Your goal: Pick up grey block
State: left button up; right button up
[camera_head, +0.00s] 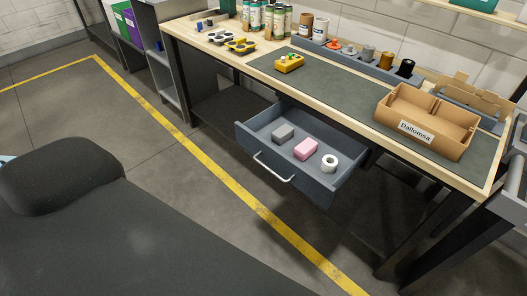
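The grey block (283,132) lies in the open drawer (262,133) under the workbench, at the drawer's left side. A pink block (305,149) lies to its right, and a white ring-shaped roll (329,162) lies further right in the same drawer. The three things are apart from each other. Neither of my grippers shows in the head view, so nothing is seen touching the grey block.
The drawer's handle (273,168) faces the open floor. On the workbench (215,48) stand a cardboard box labelled Dallomsa (456,142), a yellow device (289,63), several cans (268,20) and spools. A yellow line (217,172) crosses the clear floor.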

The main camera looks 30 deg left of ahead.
aim_at(282, 134)
jog(key=u, duration=0.8)
